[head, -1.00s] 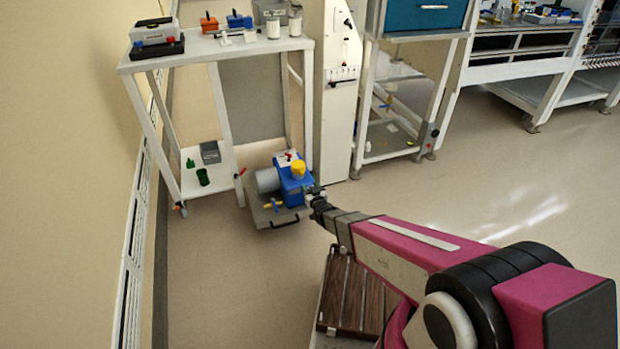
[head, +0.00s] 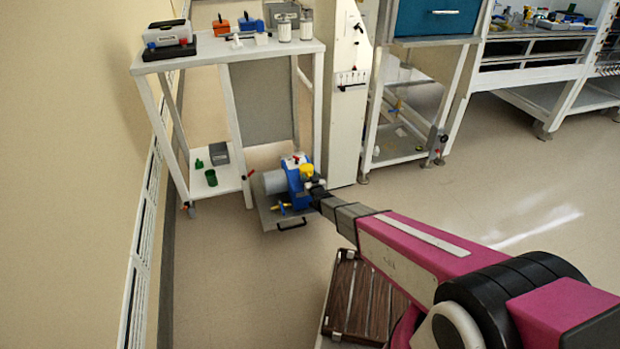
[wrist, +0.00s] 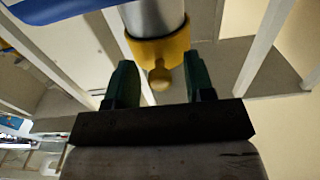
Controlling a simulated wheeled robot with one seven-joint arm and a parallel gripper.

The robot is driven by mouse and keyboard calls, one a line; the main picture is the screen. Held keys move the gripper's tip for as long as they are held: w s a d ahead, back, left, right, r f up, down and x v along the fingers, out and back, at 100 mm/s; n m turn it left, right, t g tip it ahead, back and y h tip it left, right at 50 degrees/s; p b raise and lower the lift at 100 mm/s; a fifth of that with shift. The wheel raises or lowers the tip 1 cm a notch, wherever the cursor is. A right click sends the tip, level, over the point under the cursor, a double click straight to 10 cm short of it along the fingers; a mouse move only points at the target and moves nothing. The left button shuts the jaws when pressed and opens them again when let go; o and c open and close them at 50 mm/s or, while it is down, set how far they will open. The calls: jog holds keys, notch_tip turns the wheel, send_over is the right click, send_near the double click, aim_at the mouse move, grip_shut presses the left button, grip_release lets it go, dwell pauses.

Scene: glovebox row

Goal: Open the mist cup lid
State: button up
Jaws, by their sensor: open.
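The mist cup appears to be the part with a yellow lid (head: 306,171) on top of the blue pump (head: 297,187) on the floor. In the wrist view, a yellow cap (wrist: 160,53) with a round knob sits on a silver cylinder (wrist: 153,17). My gripper (wrist: 160,80) is open, with one dark green finger on each side of the yellow knob. I see no clear contact between the fingers and the knob. In the head view, my gripper (head: 316,186) is beside the blue pump, just below the yellow lid, and its fingers are too small to make out.
The pump rests on a grey tray (head: 268,220) with a black handle, beside a white bench (head: 235,54). A green cup (head: 211,178) stands on the low shelf. A white post (head: 345,120) rises close behind the pump.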

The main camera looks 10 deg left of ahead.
jog(key=shift+c, duration=0.4)
grip_shut()
